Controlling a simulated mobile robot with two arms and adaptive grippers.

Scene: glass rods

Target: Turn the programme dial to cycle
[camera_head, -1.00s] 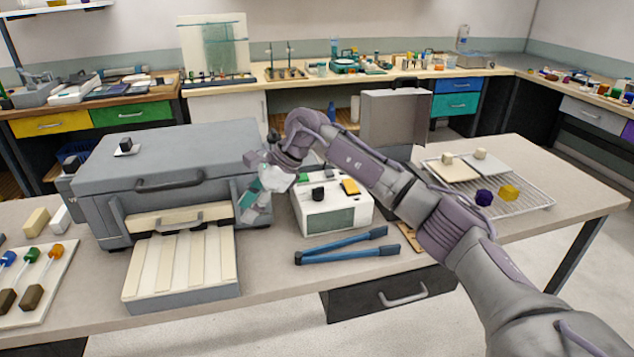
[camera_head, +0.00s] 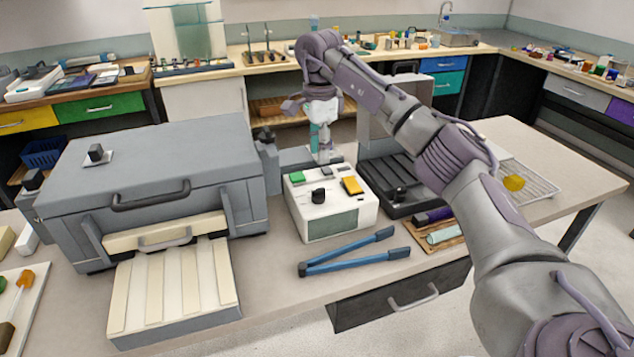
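A white control box (camera_head: 335,224) stands on the bench right of the grey kiln-like unit. On its top are a black knob (camera_head: 318,196), which looks like the programme dial, a green button (camera_head: 297,177) and a yellow button (camera_head: 351,186). Any dial markings are too small to read. My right gripper (camera_head: 324,158) points down just behind the box's rear edge, apart from the knob. Its fingers look close together, but I cannot tell whether they are open or shut. My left gripper is not in view.
The grey unit (camera_head: 160,165) with handles fills the left. Blue tongs (camera_head: 350,254) lie before the box. An open black case (camera_head: 395,185) stands to its right, partly behind my arm. A wire rack (camera_head: 535,180) sits farther right. Bare bench lies around the tongs.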

